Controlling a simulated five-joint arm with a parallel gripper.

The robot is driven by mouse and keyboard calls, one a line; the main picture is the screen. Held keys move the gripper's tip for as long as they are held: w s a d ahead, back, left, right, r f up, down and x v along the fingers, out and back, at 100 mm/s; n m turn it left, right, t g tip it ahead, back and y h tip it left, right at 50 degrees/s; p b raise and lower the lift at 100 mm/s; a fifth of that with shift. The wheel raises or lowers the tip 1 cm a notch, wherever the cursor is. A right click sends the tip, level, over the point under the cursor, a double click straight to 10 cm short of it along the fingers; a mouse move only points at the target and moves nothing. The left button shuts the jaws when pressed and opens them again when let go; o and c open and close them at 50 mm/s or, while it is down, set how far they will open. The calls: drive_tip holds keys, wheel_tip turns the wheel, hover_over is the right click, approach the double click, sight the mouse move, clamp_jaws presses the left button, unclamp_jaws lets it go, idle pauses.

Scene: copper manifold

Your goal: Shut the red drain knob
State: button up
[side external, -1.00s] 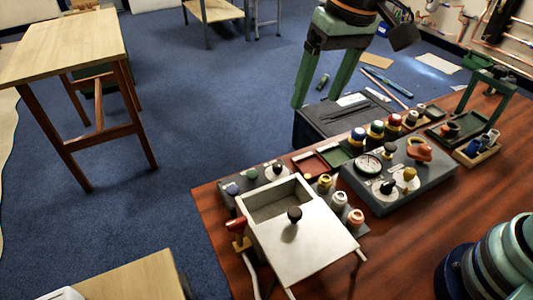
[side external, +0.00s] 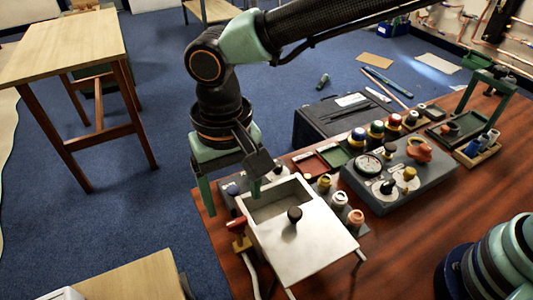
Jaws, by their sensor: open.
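The red drain knob (side external: 236,225) sits on a brass-coloured fitting (side external: 241,243) at the left side of the pale box (side external: 300,247). My gripper (side external: 232,205) is open, pointing down, with its two green fingers spread apart. No contact with the knob shows. Nothing is held between the fingers.
The box has an open compartment and a dark lid knob (side external: 294,214). A small grey panel with buttons is partly hidden behind my gripper. A grey gauge panel (side external: 420,187) and several capped bottles stand to the right. Bare wooden tabletop (side external: 405,255) lies at the front right.

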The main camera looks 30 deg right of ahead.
sight(237, 221)
wheel_tip(237, 221, down, 6)
idle(0.4)
clamp_jaws()
